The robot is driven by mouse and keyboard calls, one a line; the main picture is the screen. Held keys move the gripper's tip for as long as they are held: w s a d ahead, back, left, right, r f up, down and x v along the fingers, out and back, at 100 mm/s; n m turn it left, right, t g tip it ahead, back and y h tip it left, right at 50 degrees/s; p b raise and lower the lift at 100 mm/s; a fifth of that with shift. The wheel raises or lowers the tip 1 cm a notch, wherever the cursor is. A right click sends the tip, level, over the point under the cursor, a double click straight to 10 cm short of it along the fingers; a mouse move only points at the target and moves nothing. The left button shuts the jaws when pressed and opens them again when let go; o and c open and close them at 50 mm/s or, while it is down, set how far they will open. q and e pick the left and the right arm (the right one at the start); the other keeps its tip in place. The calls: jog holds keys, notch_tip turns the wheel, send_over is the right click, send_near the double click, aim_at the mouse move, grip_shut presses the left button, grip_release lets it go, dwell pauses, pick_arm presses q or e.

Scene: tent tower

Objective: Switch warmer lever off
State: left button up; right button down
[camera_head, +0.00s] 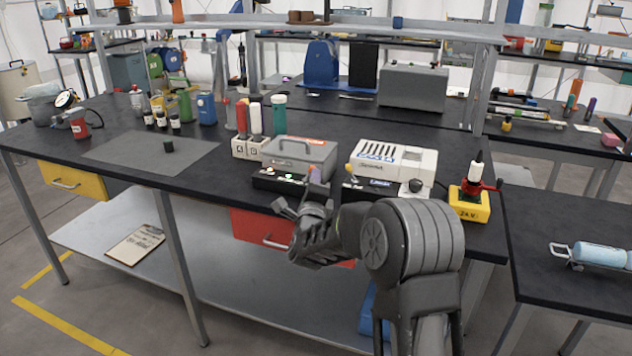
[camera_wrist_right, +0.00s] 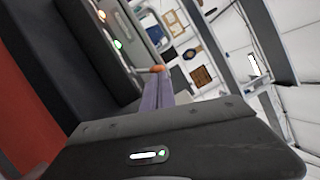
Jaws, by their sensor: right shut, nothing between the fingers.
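A grey box with a top handle (camera_head: 298,157) stands near the front edge of the dark bench, with a black panel (camera_head: 268,181) carrying small lights before it. An orange-tipped lever (camera_head: 311,167) shows at the panel's right end, and its orange tip also shows in the right wrist view (camera_wrist_right: 157,69). My right gripper (camera_head: 315,176) is shut and empty. Its purplish fingertips (camera_wrist_right: 157,92) are right by the orange tip; I cannot tell if they touch it. The lower part of the lever is hidden behind the fingers. My left gripper is not in view.
A white machine (camera_head: 395,163) with a yellow-tipped lever (camera_head: 350,167) stands just right of the grey box. A yellow box with a red-and-black device (camera_head: 470,203) is at the bench's right end. Bottles and holders (camera_head: 248,147) stand to the left. A red drawer (camera_head: 262,228) hangs below.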

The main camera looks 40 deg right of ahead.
jog(key=shift+w+r+n, duration=0.1)
jog(key=shift+r+n, duration=0.15)
jog(key=shift+n, duration=0.25)
jog(key=shift+w+a+r+n+y, duration=0.15)
jog(key=shift+n+y, duration=0.15)
jog(key=shift+n, duration=0.2)
jog(key=shift+w+a+r+n+g, duration=0.15)
jog(key=shift+r+n+g, duration=0.15)
jog(key=shift+n, duration=0.4)
jog(key=n+p, duration=0.1)
jog(key=w+n+p, duration=0.1)
jog(key=p, duration=0.1)
jog(key=shift+a+r+n+g+y, duration=0.3)
jog(key=shift+r+n+g+y, duration=0.1)
jog(key=shift+w+a+n+g+p, duration=0.25)
jog(key=shift+n+g+p, duration=0.15)
jog(key=shift+n+p, duration=0.3)
jog(key=shift+w+n, duration=0.15)
jog(key=shift+n, duration=0.25)
jog(key=shift+a+f, duration=0.1)
jog(key=shift+w, duration=0.1)
